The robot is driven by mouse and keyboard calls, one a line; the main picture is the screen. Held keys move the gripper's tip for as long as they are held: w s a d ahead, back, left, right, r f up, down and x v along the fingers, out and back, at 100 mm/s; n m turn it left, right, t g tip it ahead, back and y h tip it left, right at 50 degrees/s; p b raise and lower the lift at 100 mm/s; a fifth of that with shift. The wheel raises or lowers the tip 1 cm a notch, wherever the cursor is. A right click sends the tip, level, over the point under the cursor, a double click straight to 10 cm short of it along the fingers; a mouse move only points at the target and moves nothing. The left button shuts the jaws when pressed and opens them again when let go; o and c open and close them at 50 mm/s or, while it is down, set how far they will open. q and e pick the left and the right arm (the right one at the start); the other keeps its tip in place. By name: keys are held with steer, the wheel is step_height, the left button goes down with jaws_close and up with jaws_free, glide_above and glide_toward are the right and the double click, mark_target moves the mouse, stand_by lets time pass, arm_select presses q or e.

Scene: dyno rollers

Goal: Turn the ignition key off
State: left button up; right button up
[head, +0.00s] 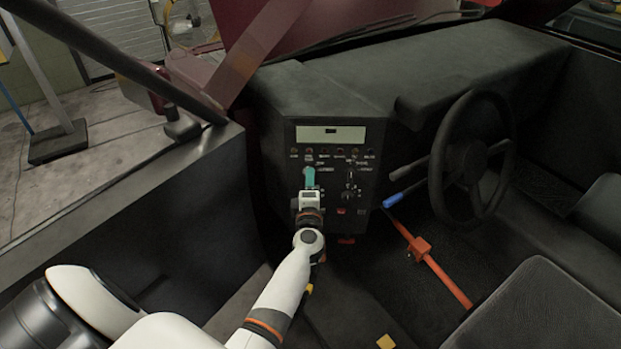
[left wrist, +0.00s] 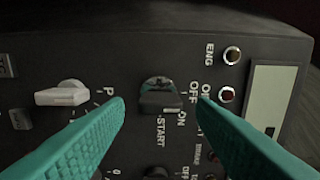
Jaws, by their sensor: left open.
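The ignition key (left wrist: 160,94) is a dark switch handle on the black control panel (head: 375,180), with OFF, ON and START printed beside it in the left wrist view. Which mark it points to is hard to tell. My left gripper (head: 309,177) is open in front of the panel, its teal fingers hiding the key in the head view. In the left wrist view the open fingers of the left gripper (left wrist: 161,102) stand on either side of the key, with a gap showing on both sides. My right gripper is not in view.
A white selector knob (left wrist: 62,95) and indicator lamps (left wrist: 232,54) are close by on the panel. A pale display (head: 330,134) sits above. The steering wheel (head: 470,153), a blue-ended lever (head: 400,199) and an orange bar (head: 440,275) are to the right.

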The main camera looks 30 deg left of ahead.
arm_select(q)
steer(key=v, duration=0.9)
steer(key=shift+s+d+r, duration=0.1)
steer(key=shift+s+d, duration=0.05)
